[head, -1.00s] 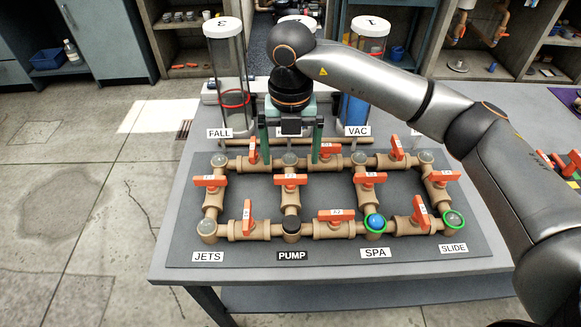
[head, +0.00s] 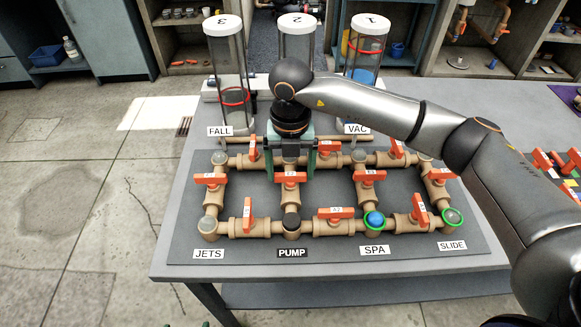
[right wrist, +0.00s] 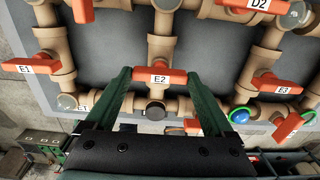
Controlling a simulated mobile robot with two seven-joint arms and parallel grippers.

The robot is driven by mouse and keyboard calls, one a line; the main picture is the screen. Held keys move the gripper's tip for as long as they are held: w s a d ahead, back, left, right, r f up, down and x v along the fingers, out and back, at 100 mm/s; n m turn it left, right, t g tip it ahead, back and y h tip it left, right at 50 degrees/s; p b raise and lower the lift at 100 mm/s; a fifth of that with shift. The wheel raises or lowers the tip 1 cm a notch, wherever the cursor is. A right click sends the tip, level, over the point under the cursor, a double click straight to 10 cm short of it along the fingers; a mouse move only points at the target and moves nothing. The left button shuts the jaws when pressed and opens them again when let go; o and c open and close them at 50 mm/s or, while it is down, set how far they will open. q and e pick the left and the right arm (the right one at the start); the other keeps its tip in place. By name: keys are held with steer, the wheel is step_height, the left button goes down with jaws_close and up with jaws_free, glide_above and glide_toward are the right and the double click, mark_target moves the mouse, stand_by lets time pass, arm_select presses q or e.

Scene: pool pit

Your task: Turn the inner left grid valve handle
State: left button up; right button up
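The grid of tan pipes carries orange valve handles. The inner left handle, labelled E2 (head: 290,178), lies crosswise on the vertical pipe above the PUMP label. My right gripper (head: 292,172) points down over it. In the right wrist view the E2 handle (right wrist: 159,78) sits between my two green fingers (right wrist: 159,74), one at each end. The fingertips appear to touch both handle ends. My left gripper is not in view.
Neighbouring handles E1 (head: 210,179), E3 (head: 369,176) and A2 (head: 336,213) stand close by. Clear tubes 3 (head: 226,70), 2 (head: 296,45) and 1 (head: 366,50) rise behind the grid. The grey table (head: 185,220) is bare at front left.

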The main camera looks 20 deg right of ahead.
steer(key=c, duration=0.6)
steer(key=shift+o, duration=0.2)
